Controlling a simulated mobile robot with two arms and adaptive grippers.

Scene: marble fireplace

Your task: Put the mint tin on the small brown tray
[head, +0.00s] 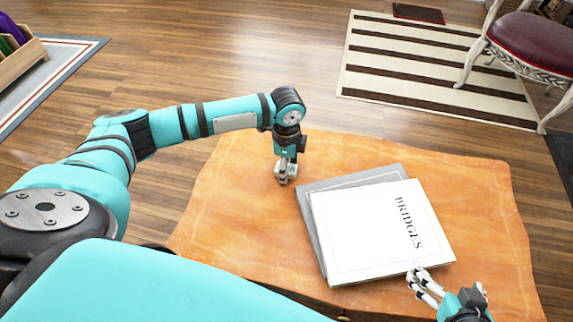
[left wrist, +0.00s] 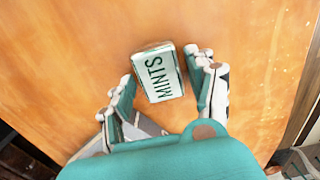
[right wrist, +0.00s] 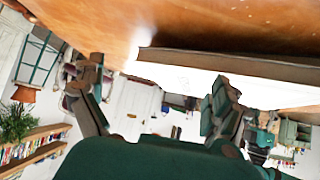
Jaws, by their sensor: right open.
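The mint tin (left wrist: 157,73) is white and green with "MINTS" on top, and lies on the orange wooden table in the left wrist view. My left gripper (left wrist: 160,70) is open, with one finger on each side of the tin; I cannot tell whether they touch it. In the head view my left gripper (head: 286,173) points down at the table, left of the books, and hides the tin. My right gripper (head: 422,281) is open and empty at the books' lower right corner. I cannot make out a small brown tray in any view.
A white book (head: 375,235) marked "BRIDGES" lies on a grey book (head: 310,222) mid-table. The wooden table (head: 490,220) is bare to the right and at the left. A striped rug (head: 430,75) and a chair (head: 520,45) stand beyond it.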

